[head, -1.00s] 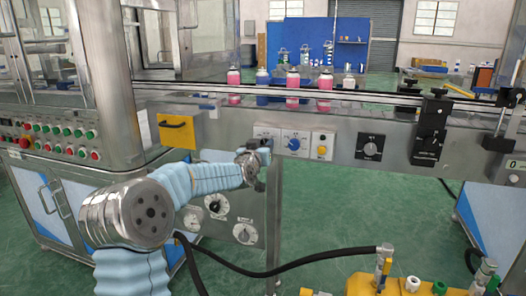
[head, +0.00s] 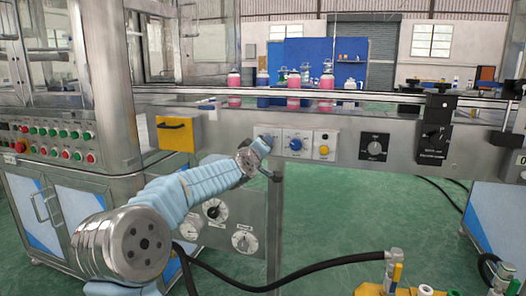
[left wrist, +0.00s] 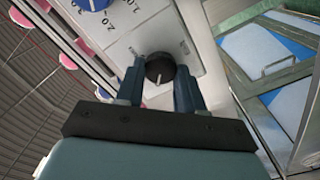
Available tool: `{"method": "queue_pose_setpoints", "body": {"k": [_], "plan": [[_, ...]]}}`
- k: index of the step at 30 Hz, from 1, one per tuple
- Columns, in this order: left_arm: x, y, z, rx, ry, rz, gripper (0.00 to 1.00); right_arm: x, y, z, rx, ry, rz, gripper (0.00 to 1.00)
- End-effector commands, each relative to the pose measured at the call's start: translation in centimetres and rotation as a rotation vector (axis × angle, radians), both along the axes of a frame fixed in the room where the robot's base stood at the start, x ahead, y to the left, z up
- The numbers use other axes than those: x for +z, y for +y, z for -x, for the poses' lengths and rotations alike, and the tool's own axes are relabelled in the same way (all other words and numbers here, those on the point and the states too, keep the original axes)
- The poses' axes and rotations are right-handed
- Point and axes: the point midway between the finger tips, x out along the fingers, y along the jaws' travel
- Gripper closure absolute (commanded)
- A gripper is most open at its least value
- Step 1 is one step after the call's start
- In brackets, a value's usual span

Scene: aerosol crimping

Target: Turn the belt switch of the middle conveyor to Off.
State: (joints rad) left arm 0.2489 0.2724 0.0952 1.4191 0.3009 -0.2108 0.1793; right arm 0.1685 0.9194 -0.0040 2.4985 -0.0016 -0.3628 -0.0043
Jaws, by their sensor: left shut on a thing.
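The belt switch is a black knob (left wrist: 160,67) with a white pointer mark, on a pale plate with small labels either side of it in the left wrist view. The labels are too small to read. My left gripper (left wrist: 160,75) has one finger on each side of the knob and is shut on it. In the head view my left gripper (head: 261,147) is at the leftmost plate (head: 269,132) on the conveyor's front panel and mostly hides the switch. My right gripper is not in view.
A blue dial (head: 295,144) sits just right of the switch, then a yellow button (head: 324,149) and a black dial (head: 374,147). A yellow box (head: 175,133) is to the left. Pink cans (head: 296,90) stand on the conveyor above. A black hose (head: 300,280) runs below.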

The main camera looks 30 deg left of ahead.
Motion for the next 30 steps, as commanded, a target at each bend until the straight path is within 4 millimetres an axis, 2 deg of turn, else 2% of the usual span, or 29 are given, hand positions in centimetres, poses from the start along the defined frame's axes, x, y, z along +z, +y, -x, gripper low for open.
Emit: {"method": "queue_pose_setpoints", "body": {"k": [18, 19, 21, 24, 30], "plan": [[-0.04, 0.03, 0.01, 0.001, -0.010, 0.043, 0.93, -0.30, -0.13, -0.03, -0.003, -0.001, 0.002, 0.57], [-0.04, 0.03, 0.01, 0.001, -0.010, 0.043, 0.60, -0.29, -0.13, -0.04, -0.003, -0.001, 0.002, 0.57], [-0.03, 0.04, 0.01, 0.001, -0.010, 0.043, 0.49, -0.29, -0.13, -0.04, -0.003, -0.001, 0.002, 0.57], [-0.03, 0.04, 0.01, 0.001, -0.009, 0.042, 0.37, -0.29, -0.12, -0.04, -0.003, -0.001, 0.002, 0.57], [-0.03, 0.04, 0.01, 0.001, -0.009, 0.041, 0.37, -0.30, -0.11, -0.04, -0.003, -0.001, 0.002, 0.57]]}}
